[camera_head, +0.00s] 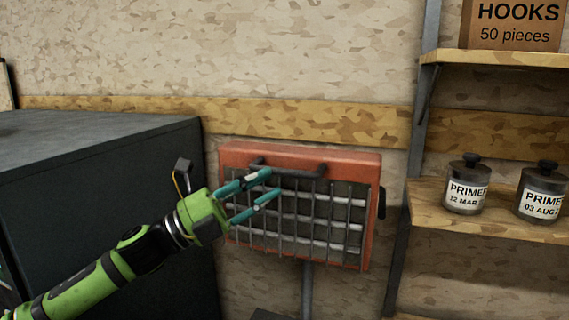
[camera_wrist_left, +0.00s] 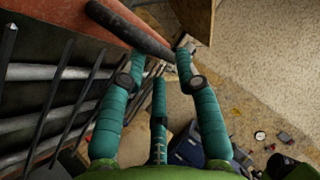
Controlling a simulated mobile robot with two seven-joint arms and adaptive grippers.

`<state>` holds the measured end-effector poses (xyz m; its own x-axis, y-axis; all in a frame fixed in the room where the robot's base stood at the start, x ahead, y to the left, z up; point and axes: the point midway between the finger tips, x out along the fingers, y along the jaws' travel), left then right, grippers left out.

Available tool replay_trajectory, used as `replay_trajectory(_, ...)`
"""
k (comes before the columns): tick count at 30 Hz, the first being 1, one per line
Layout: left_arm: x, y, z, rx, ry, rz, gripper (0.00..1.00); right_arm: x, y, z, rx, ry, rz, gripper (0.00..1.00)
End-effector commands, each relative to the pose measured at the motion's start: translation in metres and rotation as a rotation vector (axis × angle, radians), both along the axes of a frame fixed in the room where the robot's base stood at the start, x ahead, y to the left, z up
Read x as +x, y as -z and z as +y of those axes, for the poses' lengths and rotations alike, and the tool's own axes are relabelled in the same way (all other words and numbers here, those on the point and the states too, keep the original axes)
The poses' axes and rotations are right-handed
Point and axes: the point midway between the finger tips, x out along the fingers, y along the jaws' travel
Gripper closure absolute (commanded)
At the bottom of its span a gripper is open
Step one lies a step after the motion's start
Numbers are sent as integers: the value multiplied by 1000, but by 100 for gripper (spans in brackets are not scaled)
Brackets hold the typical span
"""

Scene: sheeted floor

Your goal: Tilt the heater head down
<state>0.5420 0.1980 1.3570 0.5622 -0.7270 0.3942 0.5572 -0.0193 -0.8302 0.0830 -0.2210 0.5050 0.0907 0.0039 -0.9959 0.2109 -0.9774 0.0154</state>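The heater head (camera_head: 372,200) is an orange-red box with a dark wire grille and pale heating bars, on a grey post. A dark handle bar (camera_head: 307,173) runs across the upper part of its front; it also shows in the left wrist view (camera_wrist_left: 128,27). My left gripper (camera_head: 274,181) is in front of the grille, near the left part of the handle. Its teal fingers are spread apart. In the left wrist view, the fingertips (camera_wrist_left: 160,52) are close to the handle's near end; I cannot tell whether they touch it. My right gripper is out of view.
A dark cabinet (camera_head: 95,185) stands left of the heater. A shelf unit at the right holds two primer tins (camera_head: 467,183) (camera_head: 541,192) and a hooks box (camera_head: 512,24). Several small items lie on the floor (camera_wrist_left: 245,110).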

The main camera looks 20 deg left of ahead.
Motion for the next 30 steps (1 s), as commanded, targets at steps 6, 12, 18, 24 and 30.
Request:
replay_trajectory(6, 18, -18, -22, -3, 0, 0, 68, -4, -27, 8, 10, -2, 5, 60)
replay_trajectory(12, 24, -18, -30, -1, 0, 1, 68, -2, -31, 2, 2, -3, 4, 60)
replay_trajectory(18, 24, -16, -31, -1, -2, 1, 68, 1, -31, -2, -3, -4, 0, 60)
replay_trajectory(24, 24, -16, -31, -2, -1, 1, 100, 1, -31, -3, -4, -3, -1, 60)
replay_trajectory(30, 24, -15, -31, -4, 0, -3, 100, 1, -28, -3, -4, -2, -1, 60)
